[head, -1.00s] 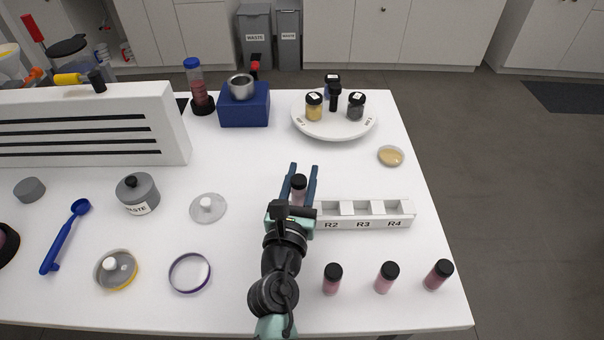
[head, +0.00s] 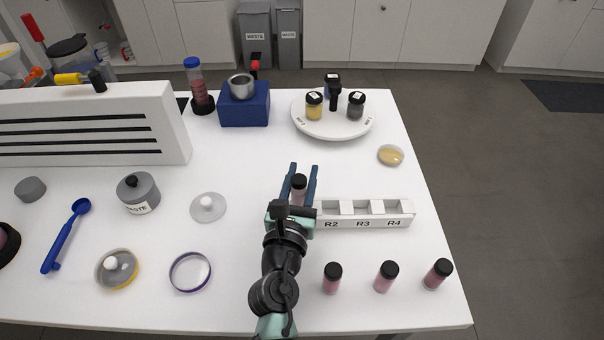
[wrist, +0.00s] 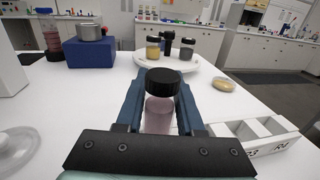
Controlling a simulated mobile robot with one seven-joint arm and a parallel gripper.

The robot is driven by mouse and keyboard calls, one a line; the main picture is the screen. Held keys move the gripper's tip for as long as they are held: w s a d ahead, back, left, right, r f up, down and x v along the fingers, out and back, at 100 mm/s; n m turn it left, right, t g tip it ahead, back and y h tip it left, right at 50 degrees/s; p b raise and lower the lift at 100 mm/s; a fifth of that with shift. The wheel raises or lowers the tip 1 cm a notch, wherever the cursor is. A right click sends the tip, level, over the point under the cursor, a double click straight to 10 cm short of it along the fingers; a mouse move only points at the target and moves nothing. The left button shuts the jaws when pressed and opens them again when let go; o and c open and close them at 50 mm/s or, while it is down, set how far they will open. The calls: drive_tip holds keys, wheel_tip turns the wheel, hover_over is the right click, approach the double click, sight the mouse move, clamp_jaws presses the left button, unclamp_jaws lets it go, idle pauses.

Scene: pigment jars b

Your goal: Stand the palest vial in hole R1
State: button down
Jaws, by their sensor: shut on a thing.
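My gripper (head: 300,182) is shut on a black-capped vial (head: 299,183) with pale pinkish contents, upright between the two blue fingers. In the wrist view the held vial (wrist: 161,107) shows a pale mauve body, its lower end hidden by the gripper. The white rack (head: 362,221) lies to the right, with labels R2, R3 and R4 showing. Hole R1 is hidden behind my gripper and arm. Whether the vial's bottom is in a hole or above it I cannot tell. Three pinker black-capped vials, left (head: 332,278), middle (head: 386,277) and right (head: 438,274), stand in front of the rack.
A round white stand (head: 348,131) with several jars is at the back right. A small amber dish (head: 390,155) lies near the right edge. A lid (head: 208,207), waste pot (head: 138,193) and purple-rimmed ring (head: 190,272) are left of my arm.

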sight(302, 191)
drive_tip(key=shift+f+b, duration=1.85)
drive_tip(key=shift+f, duration=0.3)
drive_tip(key=shift+c, duration=2.2)
unclamp_jaws()
drive_tip(key=shift+s, duration=0.1)
drive_tip(key=s, duration=0.3)
drive_tip(key=s+a, duration=0.1)
drive_tip(key=s, duration=0.3)
drive_tip(key=s+a, duration=0.1)
drive_tip(key=s, duration=0.3)
drive_tip(key=shift+s+a+b, duration=0.2)
drive_tip(key=shift+b, duration=0.2)
drive_tip(key=shift+s+a, duration=0.1)
drive_tip(key=shift+s, duration=0.5)
